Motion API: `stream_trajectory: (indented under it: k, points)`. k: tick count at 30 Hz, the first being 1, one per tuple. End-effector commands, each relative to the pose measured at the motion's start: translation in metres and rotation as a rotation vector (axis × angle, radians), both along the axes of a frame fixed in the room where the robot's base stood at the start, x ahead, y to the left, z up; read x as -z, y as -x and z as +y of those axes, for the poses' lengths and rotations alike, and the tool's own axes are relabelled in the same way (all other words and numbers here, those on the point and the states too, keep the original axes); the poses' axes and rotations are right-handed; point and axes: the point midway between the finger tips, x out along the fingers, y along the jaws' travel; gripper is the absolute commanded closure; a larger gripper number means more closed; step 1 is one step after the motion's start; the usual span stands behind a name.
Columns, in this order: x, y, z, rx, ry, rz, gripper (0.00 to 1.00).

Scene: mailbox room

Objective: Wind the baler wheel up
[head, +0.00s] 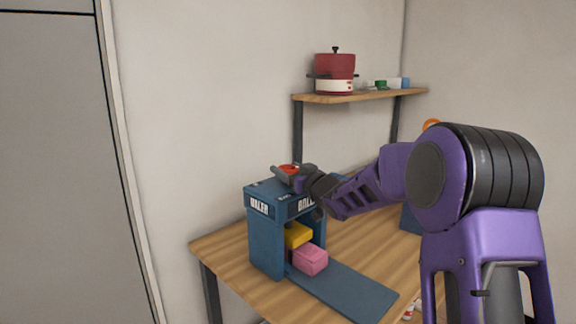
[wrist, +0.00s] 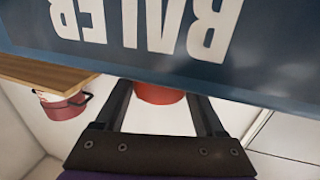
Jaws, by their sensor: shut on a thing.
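The baler (head: 265,235) is a dark blue box with white BALER labels, standing on the wooden table. Its red wheel (head: 289,168) is on top, partly hidden by my gripper (head: 292,176). The gripper reaches in from the right and is shut on the wheel at the top of the baler. In the wrist view the red wheel (wrist: 158,93) shows between the two dark fingers of my gripper (wrist: 160,98), with the upside-down BALER label (wrist: 145,25) close above. A yellow block (head: 298,235) and a pink block (head: 310,260) sit in the baler's open front.
A blue plate (head: 345,290) extends from the baler's front over the wooden table (head: 225,245). A wall shelf (head: 350,97) behind holds a red pot (head: 335,72) and small items. A grey door or cabinet (head: 60,180) stands at left.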

Motion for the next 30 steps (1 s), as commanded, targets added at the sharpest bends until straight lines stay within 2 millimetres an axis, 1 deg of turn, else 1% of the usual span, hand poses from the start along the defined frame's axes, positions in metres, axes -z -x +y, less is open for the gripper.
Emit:
stream_trajectory:
  k: [1, 7, 21, 30]
  points:
    - [-0.005, -0.001, -0.002, -0.02, 0.0, 0.004, 0.84]
    - [-0.008, -0.001, -0.002, -0.147, 0.0, 0.006, 0.84]
    - [0.001, 0.0, 0.0, -0.568, 0.001, 0.001, 0.84]
    - [0.002, 0.0, 0.001, -0.761, 0.002, 0.002, 0.84]
